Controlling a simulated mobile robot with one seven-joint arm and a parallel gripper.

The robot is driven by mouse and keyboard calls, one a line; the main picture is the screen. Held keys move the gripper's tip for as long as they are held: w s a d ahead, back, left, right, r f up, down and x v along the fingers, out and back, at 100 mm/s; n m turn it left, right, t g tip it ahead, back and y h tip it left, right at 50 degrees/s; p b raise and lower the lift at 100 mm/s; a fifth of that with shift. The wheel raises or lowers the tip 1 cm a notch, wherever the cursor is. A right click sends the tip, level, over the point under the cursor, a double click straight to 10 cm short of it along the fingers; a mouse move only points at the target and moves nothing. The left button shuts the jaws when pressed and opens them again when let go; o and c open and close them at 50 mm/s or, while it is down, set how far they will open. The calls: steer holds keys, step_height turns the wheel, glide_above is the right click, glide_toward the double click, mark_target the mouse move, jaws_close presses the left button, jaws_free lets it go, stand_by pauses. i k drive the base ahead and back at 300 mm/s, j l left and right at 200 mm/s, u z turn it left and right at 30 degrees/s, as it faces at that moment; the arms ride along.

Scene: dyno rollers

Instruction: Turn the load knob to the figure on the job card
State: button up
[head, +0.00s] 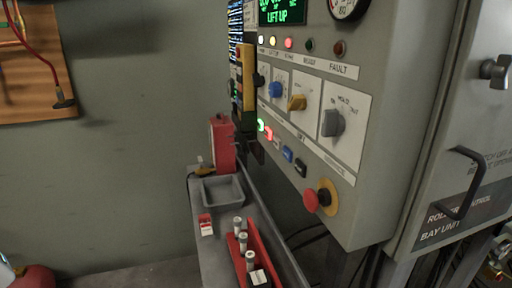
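A row of knobs on white plates runs along the sloping face of the grey control cabinet (385,90). I cannot pick out a job card with a readable figure. My gripper is not in view.
The yellow and black upright object (247,85) stands at the cabinet's left edge. A green display (282,12) reads LIFT UP. A red emergency button (311,201) juts out below the knobs. A grey bench (215,255) holds an empty tray (205,191) and a red rack (235,256) with capped cylinders.

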mark_target(274, 89)
steer(key=i+j+z, duration=0.15)
steer(key=j+z, duration=0.3)
steer(key=j, duration=0.8)
steer(key=k+j+z, duration=0.1)
steer(key=j+z, duration=0.35)
steer(key=j, duration=0.75)
